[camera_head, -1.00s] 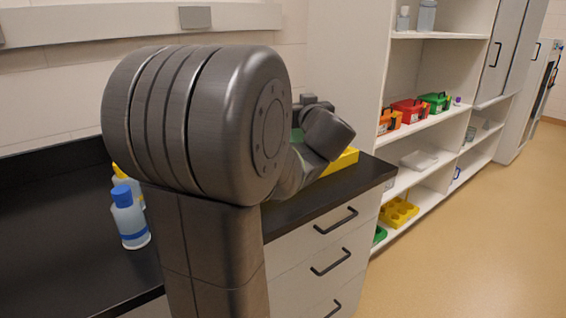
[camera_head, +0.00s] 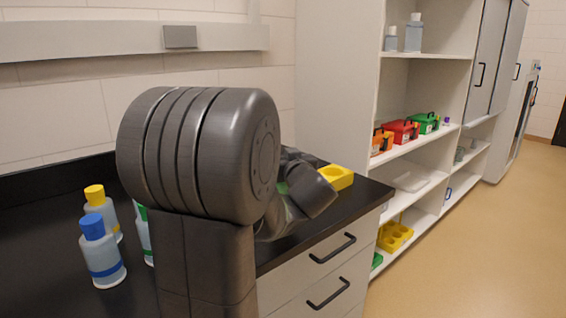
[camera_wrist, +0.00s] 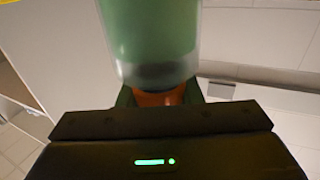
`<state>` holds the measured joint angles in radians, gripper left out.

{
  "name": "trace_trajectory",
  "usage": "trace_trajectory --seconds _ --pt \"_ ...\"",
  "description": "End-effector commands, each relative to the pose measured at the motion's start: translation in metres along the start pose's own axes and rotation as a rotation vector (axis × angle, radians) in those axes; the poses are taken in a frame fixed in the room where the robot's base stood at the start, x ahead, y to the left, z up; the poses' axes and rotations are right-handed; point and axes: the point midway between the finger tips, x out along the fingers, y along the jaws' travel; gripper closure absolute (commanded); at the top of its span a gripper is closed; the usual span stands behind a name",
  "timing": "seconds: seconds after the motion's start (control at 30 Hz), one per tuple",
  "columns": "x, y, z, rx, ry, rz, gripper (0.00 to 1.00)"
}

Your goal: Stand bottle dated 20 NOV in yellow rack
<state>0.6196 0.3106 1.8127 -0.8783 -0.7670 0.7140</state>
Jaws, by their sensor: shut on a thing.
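In the wrist view my gripper (camera_wrist: 160,98) is shut on the orange neck or cap of a translucent green bottle (camera_wrist: 155,38). The bottle body extends away from the jaws. No date is readable on it. A yellow rack (camera_head: 337,177) stands on the right end of the black counter, with a round hole visible in its top. My arm hides part of it and most of the gripper in the head view. A sliver of green shows beside my arm there; I cannot tell whether it is the held bottle.
A blue-capped bottle (camera_head: 101,255), a yellow-capped bottle (camera_head: 101,208) and a partly hidden green-capped bottle (camera_head: 148,243) stand on the counter (camera_head: 40,270) at left. The shelf unit (camera_head: 424,55) at right holds orange, red and green boxes, and another yellow rack (camera_head: 396,238) low down.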

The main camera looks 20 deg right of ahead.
Motion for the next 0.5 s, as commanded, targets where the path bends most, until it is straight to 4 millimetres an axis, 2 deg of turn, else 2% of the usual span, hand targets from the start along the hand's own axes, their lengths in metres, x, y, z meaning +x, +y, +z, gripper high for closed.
trace_trajectory --seconds 0.37,0.4,0.5 --pt "0.0000 0.0001 0.0033 0.000 0.002 0.000 1.00" --pt "-0.0001 0.0002 0.0035 0.000 0.001 0.001 0.64" --pt "-0.0001 0.0002 0.0030 0.000 0.001 0.000 0.46"
